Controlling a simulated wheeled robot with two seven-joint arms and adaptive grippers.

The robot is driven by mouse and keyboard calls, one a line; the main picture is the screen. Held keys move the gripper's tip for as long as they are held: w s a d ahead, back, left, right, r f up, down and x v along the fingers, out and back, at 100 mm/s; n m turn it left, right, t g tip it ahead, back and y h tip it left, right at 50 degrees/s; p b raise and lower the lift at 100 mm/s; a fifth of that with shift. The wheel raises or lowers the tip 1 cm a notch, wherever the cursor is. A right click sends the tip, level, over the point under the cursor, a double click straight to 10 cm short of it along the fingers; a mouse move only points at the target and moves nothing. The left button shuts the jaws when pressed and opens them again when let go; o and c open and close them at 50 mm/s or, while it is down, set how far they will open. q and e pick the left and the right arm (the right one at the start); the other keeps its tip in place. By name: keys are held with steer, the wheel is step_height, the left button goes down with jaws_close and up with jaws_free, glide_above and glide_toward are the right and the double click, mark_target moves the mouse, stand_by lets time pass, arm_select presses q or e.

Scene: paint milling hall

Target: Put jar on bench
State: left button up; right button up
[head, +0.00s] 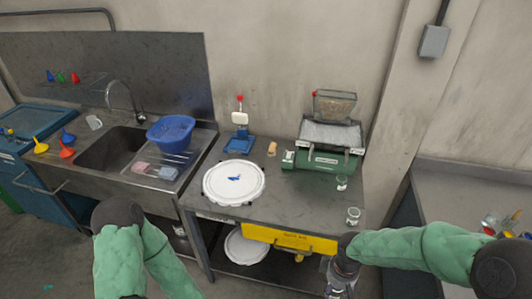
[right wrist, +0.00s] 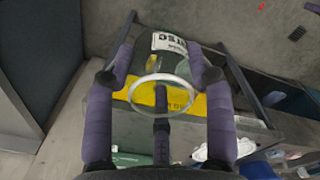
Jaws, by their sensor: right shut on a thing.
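My right gripper (head: 340,278) is in front of the bench, near the right end of its yellow drawer. In the right wrist view my right gripper (right wrist: 160,85) is shut on a clear glass jar (right wrist: 168,42) with a round open rim and a white label with dark print. In the head view the held jar is mostly hidden at the fingers, low near the bottom edge. The bench (head: 295,213) is a grey metal table. My left arm shows at lower left; its gripper is out of the picture.
On the bench stand a white round lid (head: 233,182), a green roller mill (head: 322,158), a blue stand (head: 239,142) and two small glass jars (head: 342,182) at the right. Bare bench top lies between lid and mill. A sink (head: 112,148) is at left.

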steer(key=w+a+f+m+b, duration=0.2)
steer(key=w+f+m+b, duration=0.5)
steer(key=f+b, duration=0.5)
steer(key=shift+w+a+f+m, duration=0.15)
steer(key=shift+w+a+m, duration=0.2)
steer(key=shift+w, duration=0.95)
